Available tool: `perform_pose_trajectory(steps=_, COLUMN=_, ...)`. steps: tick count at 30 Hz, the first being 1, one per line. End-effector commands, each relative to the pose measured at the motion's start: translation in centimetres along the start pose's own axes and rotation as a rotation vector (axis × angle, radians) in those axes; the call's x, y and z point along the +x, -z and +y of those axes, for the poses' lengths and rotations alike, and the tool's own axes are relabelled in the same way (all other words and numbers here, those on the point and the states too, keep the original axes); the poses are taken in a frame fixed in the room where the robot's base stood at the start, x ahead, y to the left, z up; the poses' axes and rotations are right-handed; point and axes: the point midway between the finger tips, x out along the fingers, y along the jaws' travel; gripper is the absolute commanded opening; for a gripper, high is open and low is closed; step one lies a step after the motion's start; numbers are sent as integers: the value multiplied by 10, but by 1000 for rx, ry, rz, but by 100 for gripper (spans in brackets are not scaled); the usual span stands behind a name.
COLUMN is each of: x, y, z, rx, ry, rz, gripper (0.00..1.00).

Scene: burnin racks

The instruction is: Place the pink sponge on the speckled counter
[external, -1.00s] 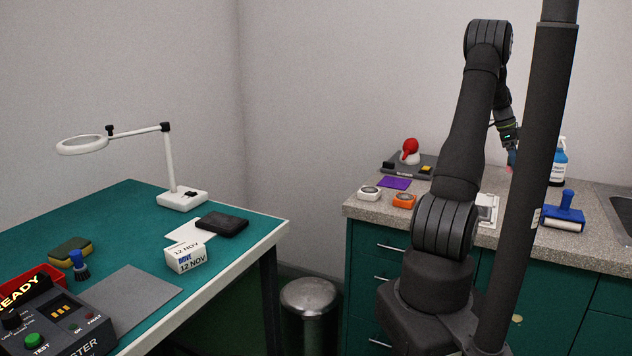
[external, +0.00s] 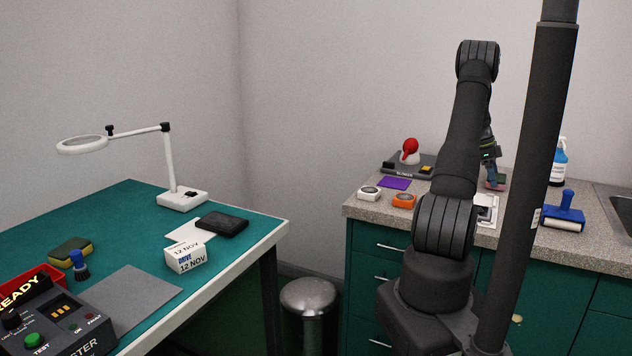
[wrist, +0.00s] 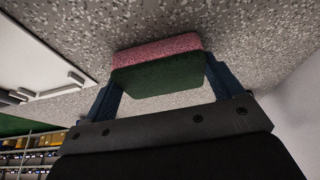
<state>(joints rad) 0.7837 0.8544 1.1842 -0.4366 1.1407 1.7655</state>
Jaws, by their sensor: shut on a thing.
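The pink sponge (wrist: 156,49) has a dark green side and sits between the two blue fingers of my gripper (wrist: 160,85) in the wrist view. My gripper is shut on it. In the external view, my gripper (external: 495,183) is low over the speckled counter (external: 590,245), and only a small part of the sponge shows. The speckled counter (wrist: 60,20) fills the upper part of the wrist view, close behind the sponge. I cannot tell whether the sponge touches it.
A white tray-like object (wrist: 40,45) lies beside the sponge in the wrist view. On the counter are a blue roller (external: 565,212), a spray bottle (external: 558,163), an orange device (external: 404,200), a white device (external: 370,193) and a purple card (external: 394,183). A sink (external: 622,205) is at the right.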

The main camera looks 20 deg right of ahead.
Motion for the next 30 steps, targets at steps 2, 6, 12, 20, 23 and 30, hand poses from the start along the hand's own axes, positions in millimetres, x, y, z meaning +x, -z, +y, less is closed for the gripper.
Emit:
perform_pose_trajectory(steps=2, x=1, y=0, z=0, rx=0, ry=0, rz=0, gripper=64)
perform_pose_trajectory(steps=6, x=3, y=-1, z=0, rx=0, ry=0, rz=0, gripper=95)
perform_pose_trajectory(steps=12, x=3, y=-1, z=0, rx=0, ry=0, rz=0, gripper=100)
perform_pose_trajectory(steps=20, x=-18, y=0, z=-1, rx=0, ry=4, rz=-1, gripper=100)
perform_pose_trajectory(steps=23, x=-38, y=0, z=-1, rx=0, ry=5, rz=-1, gripper=100)
perform_pose_trajectory(steps=30, x=-89, y=0, z=0, rx=-1, ry=3, rz=-1, gripper=100)
